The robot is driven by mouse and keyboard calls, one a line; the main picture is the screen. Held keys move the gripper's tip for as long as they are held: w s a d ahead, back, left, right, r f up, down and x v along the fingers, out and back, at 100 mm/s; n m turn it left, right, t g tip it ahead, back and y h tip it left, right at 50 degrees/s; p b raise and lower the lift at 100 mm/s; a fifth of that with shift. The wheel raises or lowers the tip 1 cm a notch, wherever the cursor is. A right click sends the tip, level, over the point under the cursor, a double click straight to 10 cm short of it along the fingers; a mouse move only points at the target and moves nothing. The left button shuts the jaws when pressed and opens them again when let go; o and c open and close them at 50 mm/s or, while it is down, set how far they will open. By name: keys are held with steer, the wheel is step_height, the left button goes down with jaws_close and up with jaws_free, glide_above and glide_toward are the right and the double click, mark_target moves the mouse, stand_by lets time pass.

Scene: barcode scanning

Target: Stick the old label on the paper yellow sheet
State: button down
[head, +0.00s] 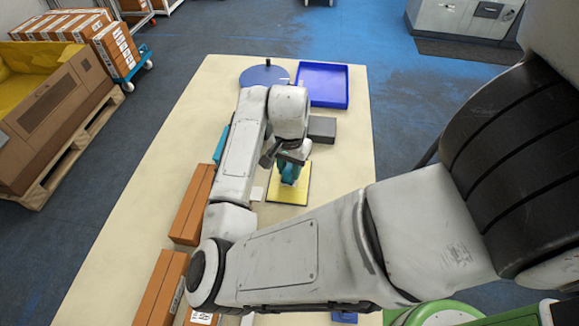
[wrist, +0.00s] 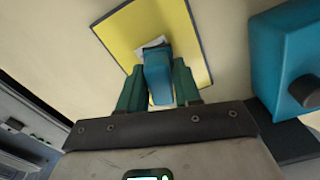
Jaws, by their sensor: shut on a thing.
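The yellow sheet (head: 297,197) lies flat on the cream table, with a thin dark edge. In the wrist view the yellow sheet (wrist: 118,32) is right beyond my fingers. My gripper (head: 290,173) is over the sheet, pointing down. In the wrist view my gripper (wrist: 158,85) has its green fingers shut on a blue block-like tool (wrist: 157,72). A small white label (wrist: 149,46) shows at the tool's tip, over the sheet. Whether it touches the sheet I cannot tell. The tool covers part of the label, and my gripper hides it in the head view.
A teal box with a dark knob (wrist: 287,55) is close on the right in the wrist view. A dark grey box (head: 321,129), a blue tray (head: 323,85) and a blue round plate (head: 258,75) stand farther back. Orange-brown boxes (head: 192,204) line the left edge.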

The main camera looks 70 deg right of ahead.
mark_target(290, 166)
steer(key=shift+f+b, duration=0.35)
steer(key=shift+f, duration=0.35)
stand_by(1.6)
steer(key=shift+r+p, duration=2.8)
steer(key=shift+r, duration=0.85)
